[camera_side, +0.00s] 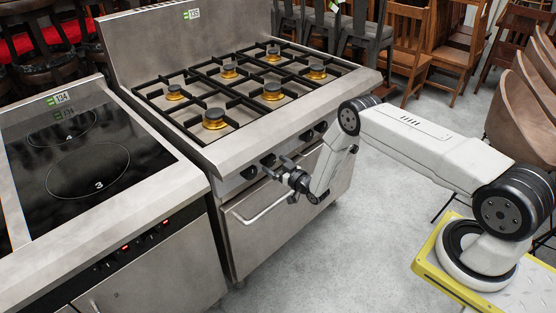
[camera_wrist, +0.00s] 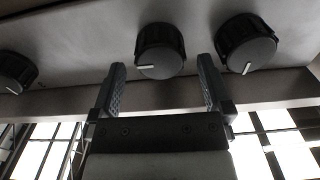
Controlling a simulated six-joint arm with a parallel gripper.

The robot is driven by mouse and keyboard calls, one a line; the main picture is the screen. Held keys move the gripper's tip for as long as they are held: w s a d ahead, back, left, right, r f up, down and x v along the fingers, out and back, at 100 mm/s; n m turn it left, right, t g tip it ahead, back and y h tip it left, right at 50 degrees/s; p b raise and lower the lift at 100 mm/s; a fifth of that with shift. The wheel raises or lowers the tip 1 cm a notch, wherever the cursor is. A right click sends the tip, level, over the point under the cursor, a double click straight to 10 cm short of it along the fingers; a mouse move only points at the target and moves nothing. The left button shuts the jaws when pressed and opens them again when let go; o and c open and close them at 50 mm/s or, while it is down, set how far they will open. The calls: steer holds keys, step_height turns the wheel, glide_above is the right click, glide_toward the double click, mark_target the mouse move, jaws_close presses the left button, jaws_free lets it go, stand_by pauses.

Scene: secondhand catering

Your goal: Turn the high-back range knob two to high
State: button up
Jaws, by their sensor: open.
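The high-back range (camera_side: 232,148) has a row of dark knobs on its front panel. In the wrist view, a round black knob (camera_wrist: 160,50) with a white line pointing left lies just ahead of my gripper (camera_wrist: 160,82), between the lines of its two fingers. The fingers are open, apart from each other, and hold nothing. In the side view, my gripper (camera_side: 273,168) is at the left part of the knob row and partly hides it. I cannot tell from the side view whether it touches a knob. No knob numbers are readable.
Another black knob (camera_wrist: 246,43) sits close to the right finger, and one more (camera_wrist: 15,72) is at the far left. An oven door handle (camera_side: 262,211) runs below the panel. A glass-top cooker (camera_side: 95,165) stands to the left. Chairs fill the back.

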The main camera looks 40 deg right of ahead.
steer(key=shift+s, duration=2.7)
steer(key=shift+w+r, duration=0.1)
steer(key=shift+r, duration=0.05)
steer(key=s+a+r+g, duration=0.2)
steer(key=a+r+g, duration=0.2)
steer(key=r+g, duration=0.7)
steer(key=s+a+r+g, duration=0.2)
steer(key=s+r, duration=0.4)
steer(key=s, duration=0.5)
steer(key=s+a+r+g, duration=0.2)
steer(key=s+r, duration=0.3)
steer(key=s, duration=0.7)
steer(key=shift+a+r, duration=0.35)
steer(key=shift+a, duration=0.55)
